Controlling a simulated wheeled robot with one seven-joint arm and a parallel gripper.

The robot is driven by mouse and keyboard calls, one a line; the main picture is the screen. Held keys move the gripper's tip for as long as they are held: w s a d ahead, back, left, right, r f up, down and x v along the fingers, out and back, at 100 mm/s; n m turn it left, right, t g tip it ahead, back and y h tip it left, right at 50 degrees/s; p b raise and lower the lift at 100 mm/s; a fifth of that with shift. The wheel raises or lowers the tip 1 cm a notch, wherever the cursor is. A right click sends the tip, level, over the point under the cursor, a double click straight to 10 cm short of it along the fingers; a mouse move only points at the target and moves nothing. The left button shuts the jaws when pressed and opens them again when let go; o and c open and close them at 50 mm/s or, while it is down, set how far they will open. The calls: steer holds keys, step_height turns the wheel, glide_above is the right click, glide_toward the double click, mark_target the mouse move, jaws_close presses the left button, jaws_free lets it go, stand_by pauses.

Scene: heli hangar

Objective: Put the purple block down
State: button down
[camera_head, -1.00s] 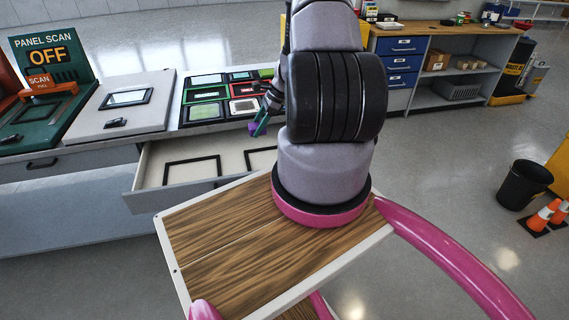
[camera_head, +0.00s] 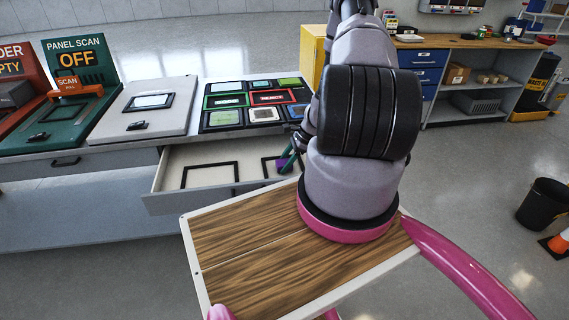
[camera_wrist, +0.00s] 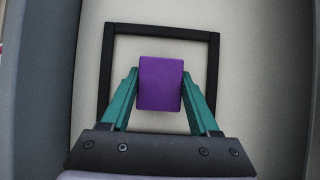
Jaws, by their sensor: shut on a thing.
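The purple block (camera_wrist: 160,84) is between the two teal fingers of my gripper (camera_wrist: 160,90), which is shut on it in the wrist view. Behind the block in that view is a black square frame (camera_wrist: 212,75) on the pale drawer floor. The block covers part of the frame's inside, and I cannot tell its exact height above the floor. In the head view my gripper (camera_head: 290,158) and the purple block (camera_head: 283,163) are over the right part of the open drawer (camera_head: 240,196), partly hidden by my arm.
A second black frame (camera_head: 210,175) lies in the drawer's left part, empty. On the counter above are a board of coloured panels (camera_head: 252,97), a grey box with a screen (camera_head: 146,106) and the green PANEL SCAN stand (camera_head: 72,65). A black bin (camera_head: 543,207) stands far right.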

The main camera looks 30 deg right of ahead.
steer(key=shift+c, duration=0.6)
jaws_free()
steer(key=v, duration=1.2)
